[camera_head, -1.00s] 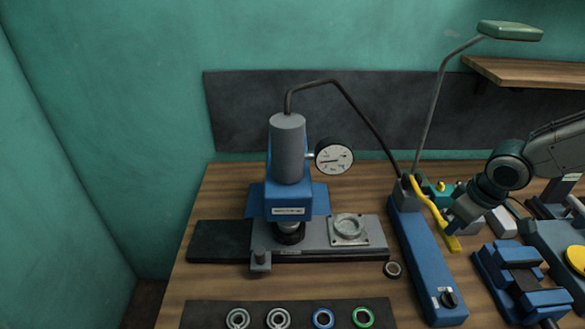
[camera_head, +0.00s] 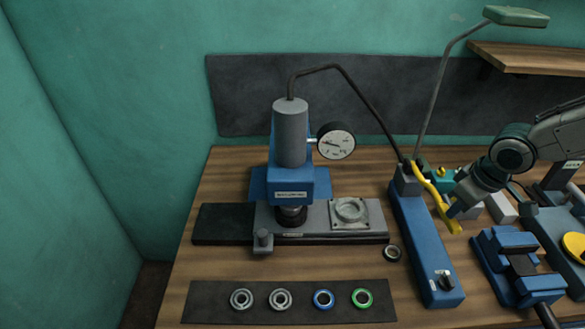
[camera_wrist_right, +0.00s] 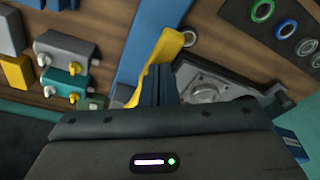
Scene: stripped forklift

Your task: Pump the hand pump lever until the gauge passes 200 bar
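The yellow pump lever (camera_head: 435,196) slants down from the head of the long blue hand pump (camera_head: 428,245), right of the press. My right gripper (camera_head: 453,209) is at the lever's lower part. In the right wrist view its fingers (camera_wrist_right: 160,84) are close together at the yellow lever (camera_wrist_right: 167,47) and look shut on it. The gauge (camera_head: 336,142) beside the press (camera_head: 289,145) has a white dial with its needle pointing left and slightly up; its numbers are too small to read. My left gripper is out of view.
A dark mat (camera_head: 290,301) with several rings lies at the front, and a loose dark ring (camera_head: 392,253) lies left of the pump. A blue vise (camera_head: 515,263) stands right of the pump. A lamp (camera_head: 516,17) rises behind it.

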